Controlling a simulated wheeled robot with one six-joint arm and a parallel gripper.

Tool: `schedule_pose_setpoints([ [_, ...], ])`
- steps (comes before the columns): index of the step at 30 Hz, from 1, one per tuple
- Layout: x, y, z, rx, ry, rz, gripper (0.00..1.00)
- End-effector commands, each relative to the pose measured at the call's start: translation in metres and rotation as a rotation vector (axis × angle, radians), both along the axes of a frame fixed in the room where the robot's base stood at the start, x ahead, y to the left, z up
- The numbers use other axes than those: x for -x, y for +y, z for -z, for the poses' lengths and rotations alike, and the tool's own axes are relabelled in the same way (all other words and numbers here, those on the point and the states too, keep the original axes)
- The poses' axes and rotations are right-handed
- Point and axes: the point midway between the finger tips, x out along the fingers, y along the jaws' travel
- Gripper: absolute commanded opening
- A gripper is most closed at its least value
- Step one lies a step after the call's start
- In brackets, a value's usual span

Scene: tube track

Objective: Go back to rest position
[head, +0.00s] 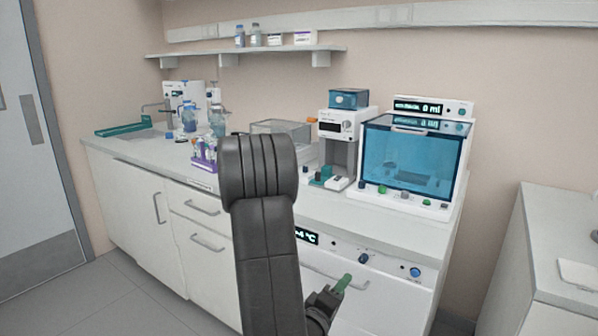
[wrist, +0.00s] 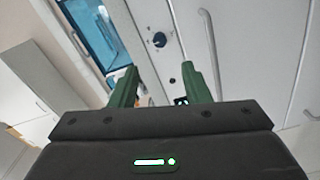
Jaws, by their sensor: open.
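My gripper (wrist: 160,90) is open in the wrist view, with two green fingers apart and nothing seen between them. In the head view, my gripper (head: 341,285) shows as a small green finger tip low in front of the cabinet front, right of my dark arm. My arm stands upright in the middle of the head view and hides part of the bench and drawers.
A lab bench (head: 335,210) runs along the wall. On it are a blue-windowed machine (head: 412,155), a purple tube rack (head: 204,160) and a white device (head: 340,125). A drawer handle (head: 335,277) is close to my gripper. Grey floor (head: 105,300) is clear at left.

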Motion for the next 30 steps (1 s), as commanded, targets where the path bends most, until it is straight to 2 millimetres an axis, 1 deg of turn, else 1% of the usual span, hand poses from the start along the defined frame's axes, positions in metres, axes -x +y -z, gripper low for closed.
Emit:
schedule_pose_setpoints([
  [8,-0.039,-0.028,-0.001,0.0,-0.001,0.004,0.43],
  [19,-0.101,-0.07,-0.001,0.001,-0.002,0.004,0.43],
  [21,-0.099,-0.067,0.001,-0.054,-0.036,0.0,0.43],
  [30,-0.099,-0.067,0.001,-0.27,-0.184,-0.001,0.43],
])
